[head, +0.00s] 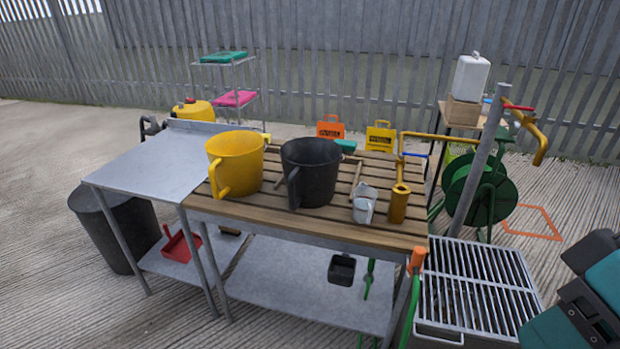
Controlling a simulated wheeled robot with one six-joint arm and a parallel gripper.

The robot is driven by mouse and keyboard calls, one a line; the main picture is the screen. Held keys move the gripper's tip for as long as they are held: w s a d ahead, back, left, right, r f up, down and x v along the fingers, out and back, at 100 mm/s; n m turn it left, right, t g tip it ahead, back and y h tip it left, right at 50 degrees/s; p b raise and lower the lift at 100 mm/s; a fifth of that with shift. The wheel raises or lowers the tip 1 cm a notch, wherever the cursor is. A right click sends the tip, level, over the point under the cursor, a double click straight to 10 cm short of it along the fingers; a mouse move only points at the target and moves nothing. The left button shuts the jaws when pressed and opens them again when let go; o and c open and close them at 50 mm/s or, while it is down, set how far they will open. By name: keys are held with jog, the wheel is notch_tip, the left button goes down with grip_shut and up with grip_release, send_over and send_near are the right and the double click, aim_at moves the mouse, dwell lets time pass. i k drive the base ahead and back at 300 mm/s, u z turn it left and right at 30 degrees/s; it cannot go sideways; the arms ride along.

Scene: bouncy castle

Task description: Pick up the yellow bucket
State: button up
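The yellow bucket (240,168) stands upright on the left part of the slatted wooden table (275,213). It has a wide open top, a handle on its front left side and a small lip at the upper right. A black bucket (318,178) of similar shape stands close to its right. My gripper is not in view. Teal and dark parts at the lower right edge look like my arm, well away from the yellow bucket.
A metal side table (150,165) adjoins on the left, its top bare. A metal cup (364,208) and a brass cylinder (399,205) stand right of the black bucket. A grated drain (475,285) and a green hose reel (478,190) are at the right.

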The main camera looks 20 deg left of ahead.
aim_at(235, 158)
jog(key=z, duration=0.25)
jog(key=k, duration=0.3)
jog(key=u, duration=0.15)
jog(key=i, duration=1.45)
jog(key=u, duration=1.7)
jog(key=i, duration=0.35)
jog(key=u, duration=0.25)
